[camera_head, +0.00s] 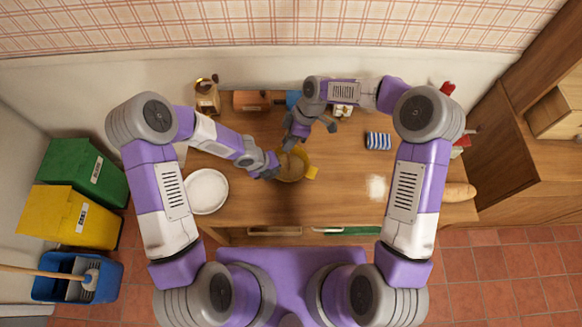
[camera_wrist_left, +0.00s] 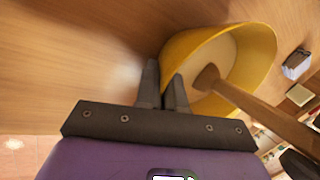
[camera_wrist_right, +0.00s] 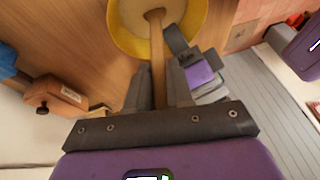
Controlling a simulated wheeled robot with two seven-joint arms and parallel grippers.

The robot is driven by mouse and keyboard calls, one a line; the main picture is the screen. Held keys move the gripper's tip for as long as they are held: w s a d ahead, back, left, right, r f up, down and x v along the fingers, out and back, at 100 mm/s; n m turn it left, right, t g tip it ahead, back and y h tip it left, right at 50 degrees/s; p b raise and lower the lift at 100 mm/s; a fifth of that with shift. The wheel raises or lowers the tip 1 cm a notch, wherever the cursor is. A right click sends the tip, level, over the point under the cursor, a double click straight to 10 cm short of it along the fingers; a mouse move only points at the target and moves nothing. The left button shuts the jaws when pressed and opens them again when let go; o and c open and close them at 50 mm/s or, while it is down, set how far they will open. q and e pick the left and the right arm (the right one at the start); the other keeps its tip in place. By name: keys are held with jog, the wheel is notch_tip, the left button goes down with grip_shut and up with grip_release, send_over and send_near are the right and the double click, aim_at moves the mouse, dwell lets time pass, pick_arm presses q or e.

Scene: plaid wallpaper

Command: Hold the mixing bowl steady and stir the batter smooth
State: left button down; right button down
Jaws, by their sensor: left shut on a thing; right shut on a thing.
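The yellow mixing bowl (camera_head: 304,158) stands on the wooden counter and holds tan batter (camera_head: 290,167). My left gripper (camera_head: 273,168) is at the bowl's left side. In the left wrist view its fingers (camera_wrist_left: 165,70) are shut on the rim of the bowl (camera_wrist_left: 262,45). My right gripper (camera_head: 291,142) is above the far side of the bowl. In the right wrist view its fingers (camera_wrist_right: 159,75) are shut on the handle of a wooden spoon (camera_wrist_right: 157,45). The spoon's head (camera_wrist_left: 208,78) is down in the batter. The bowl looks upright.
A white plate (camera_head: 206,191) lies left of the bowl. A wooden box (camera_head: 250,101) and a brown container (camera_head: 207,97) stand at the back left. A blue striped cloth (camera_head: 378,141), a white powdery patch (camera_head: 377,187) and bread (camera_head: 458,192) lie right.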

jog(key=shift+r, duration=0.1)
jog(key=shift+w+r, duration=0.25)
jog(key=shift+r, duration=0.85)
jog(key=shift+w+r, duration=0.25)
jog(key=shift+r, duration=0.9)
jog(key=shift+w+r, duration=0.25)
jog(key=shift+r, duration=1.15)
pick_arm(q)
jog(key=shift+s, duration=0.1)
pick_arm(e)
jog(key=shift+r, duration=2)
pick_arm(q)
jog(key=c, duration=1.2)
grip_release()
jog(key=shift+o, duration=0.2)
